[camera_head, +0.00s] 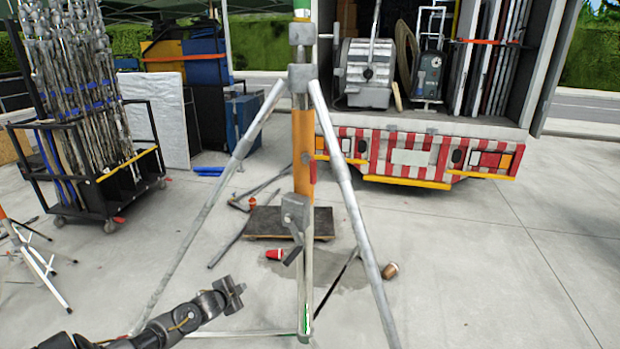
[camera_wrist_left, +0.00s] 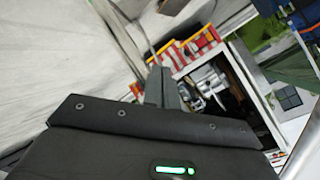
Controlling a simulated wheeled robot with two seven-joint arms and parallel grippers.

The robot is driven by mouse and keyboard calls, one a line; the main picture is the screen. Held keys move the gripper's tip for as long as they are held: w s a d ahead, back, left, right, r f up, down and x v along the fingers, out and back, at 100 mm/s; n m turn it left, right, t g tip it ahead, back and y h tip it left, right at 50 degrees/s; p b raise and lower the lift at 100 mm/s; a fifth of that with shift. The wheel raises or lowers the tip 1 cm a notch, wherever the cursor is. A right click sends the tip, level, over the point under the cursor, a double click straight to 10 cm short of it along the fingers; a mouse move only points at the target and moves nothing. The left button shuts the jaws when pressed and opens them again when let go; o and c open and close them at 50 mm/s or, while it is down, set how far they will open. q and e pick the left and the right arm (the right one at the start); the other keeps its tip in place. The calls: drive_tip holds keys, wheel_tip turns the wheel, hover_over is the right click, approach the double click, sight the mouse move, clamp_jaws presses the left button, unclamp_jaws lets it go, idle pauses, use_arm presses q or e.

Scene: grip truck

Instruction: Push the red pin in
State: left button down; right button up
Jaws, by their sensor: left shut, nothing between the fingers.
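A tall grey stand (camera_head: 302,75) with splayed legs stands upright in front of me. A small red piece, which looks like the red pin (camera_head: 311,172), sits on the right side of its orange middle section. My left gripper (camera_head: 236,291) is low and left of the stand, well below the red pin and apart from it. It is shut and empty; its fingers also show in the left wrist view (camera_wrist_left: 160,88). The red pin cannot be made out in that view. How far the pin sticks out is too small to tell. My right gripper is not in view.
A grip truck (camera_head: 430,150) with a striped red and white rear stands open behind. A cart of metal stands (camera_head: 85,120) is at the left. Red and brown cups (camera_head: 275,254) (camera_head: 390,271) lie on the concrete. The floor at right is clear.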

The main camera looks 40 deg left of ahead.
use_arm(q)
drive_tip(key=w+d+r+m+t+h, duration=0.15)
drive_tip(key=w+r, duration=0.25)
drive_tip(key=r, duration=0.6)
drive_tip(key=w+d+r+m+t, duration=0.1)
drive_tip(key=w+r+m+t, duration=0.15)
drive_tip(key=r, duration=0.85)
drive_tip(key=m+t+h, duration=0.2)
drive_tip(key=m+h, duration=0.4)
drive_tip(key=m, duration=0.3)
approach(313, 178)
drive_tip(key=s+d+r, duration=0.2)
drive_tip(key=s+d, duration=0.3)
drive_tip(key=w+p, duration=0.2)
drive_tip(key=w, duration=0.1)
drive_tip(key=w+p, duration=0.2)
drive_tip(key=w, duration=0.2)
drive_tip(key=w+p, duration=0.2)
drive_tip(key=w, duration=0.2)
drive_tip(key=shift+w+a+p, duration=0.2)
drive_tip(key=shift+a+p, duration=0.1)
drive_tip(key=shift+w+a+f, duration=0.15)
drive_tip(key=shift+w+a, duration=0.1)
drive_tip(key=shift+a, duration=0.35)
